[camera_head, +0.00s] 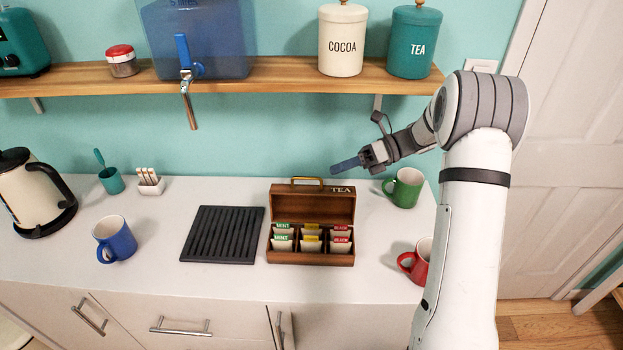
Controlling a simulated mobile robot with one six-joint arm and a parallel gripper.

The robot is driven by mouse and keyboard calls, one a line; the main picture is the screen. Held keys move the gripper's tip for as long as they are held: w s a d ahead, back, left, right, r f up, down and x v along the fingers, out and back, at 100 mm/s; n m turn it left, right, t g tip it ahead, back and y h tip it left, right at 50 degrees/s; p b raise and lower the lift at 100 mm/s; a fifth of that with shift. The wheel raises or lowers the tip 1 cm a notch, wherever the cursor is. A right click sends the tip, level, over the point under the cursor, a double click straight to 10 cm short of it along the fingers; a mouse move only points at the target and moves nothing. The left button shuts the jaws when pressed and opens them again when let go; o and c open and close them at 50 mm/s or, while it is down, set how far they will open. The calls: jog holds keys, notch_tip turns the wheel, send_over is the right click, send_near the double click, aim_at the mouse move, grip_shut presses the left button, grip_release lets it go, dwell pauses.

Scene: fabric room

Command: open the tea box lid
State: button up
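The wooden tea box (311,258) stands on the white counter. Its lid (336,204) is raised at the back, with a brass handle (307,180) on its top edge and the word TEA on it. The open box shows several tea packets with green, yellow and red labels in compartments. My gripper (336,168) is above and behind the right end of the lid in the picture, pointing left. It appears apart from the lid. Its fingers overlap in this view, so whether they are open or shut does not show. No held thing is visible.
A black ridged mat (222,236) lies left of the box. A blue mug (115,240) stands further left, with a kettle (32,190) beyond. A green mug (404,188) and a red mug (416,262) stand on the right. A wooden shelf (285,78) hangs above.

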aim_at(311, 178)
jog(key=p+x, duration=0.1)
jog(key=x, duration=0.6)
jog(key=shift+a+f, duration=0.1)
jog(key=shift+a, duration=0.25)
grip_shut()
